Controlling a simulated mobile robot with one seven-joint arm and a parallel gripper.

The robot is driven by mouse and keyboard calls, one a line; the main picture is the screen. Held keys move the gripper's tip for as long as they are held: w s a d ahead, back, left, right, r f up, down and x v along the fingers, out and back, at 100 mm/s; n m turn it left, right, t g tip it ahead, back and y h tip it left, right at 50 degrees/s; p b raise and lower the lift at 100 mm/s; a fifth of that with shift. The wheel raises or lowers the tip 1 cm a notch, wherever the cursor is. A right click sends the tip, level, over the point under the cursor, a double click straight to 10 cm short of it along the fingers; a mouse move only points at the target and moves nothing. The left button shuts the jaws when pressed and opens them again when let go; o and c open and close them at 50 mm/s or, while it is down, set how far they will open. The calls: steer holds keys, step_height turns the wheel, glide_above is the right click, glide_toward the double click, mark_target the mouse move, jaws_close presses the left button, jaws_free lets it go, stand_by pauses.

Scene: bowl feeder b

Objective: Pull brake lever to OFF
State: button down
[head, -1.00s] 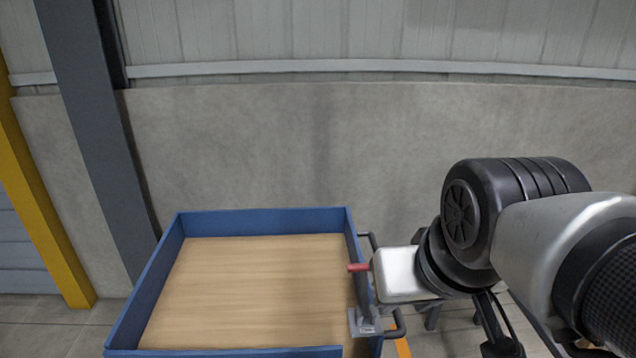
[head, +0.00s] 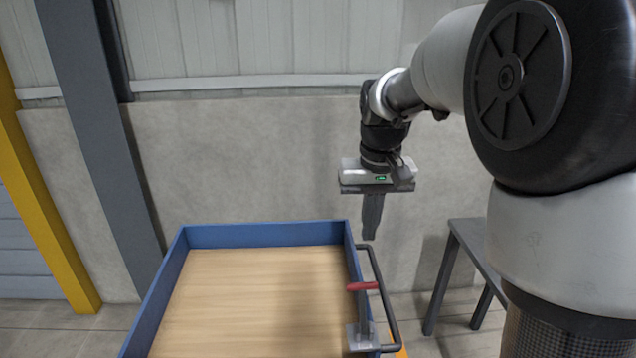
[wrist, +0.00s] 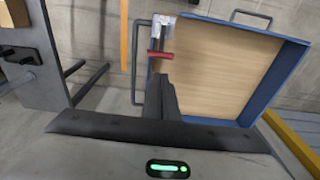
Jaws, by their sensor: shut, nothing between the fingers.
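The brake lever has a red grip (head: 359,286) on a grey stem, rising from a metal bracket (head: 362,338) at the right side of the blue-walled cart (head: 265,234). No ON or OFF marking is readable. My gripper (head: 369,238) hangs above and beyond the red grip in the head view, fingers pointing down, shut and empty. It is apart from the lever. In the wrist view the red grip (wrist: 160,55) shows just past the tips of my closed fingers (wrist: 160,78), with the bracket behind it.
A dark tubular handle (head: 390,312) runs along the cart's right side, close to the lever. A grey stand (head: 455,260) is on the floor to the right. The cart's wooden bed (head: 250,300) is empty. A concrete wall (head: 260,160) stands behind.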

mark_target(363, 307)
steer(key=w+f+g+p, duration=0.2)
steer(key=w+f, duration=0.5)
steer(key=w, duration=0.1)
steer(key=shift+f, duration=0.35)
steer(key=shift+s+a, duration=0.1)
step_height(363, 307, down, 10)
steer(key=s, duration=0.1)
steer(key=s+r, duration=0.1)
steer(key=s, duration=0.2)
steer(key=shift+s+r, duration=0.25)
steer(key=shift+r, duration=0.1)
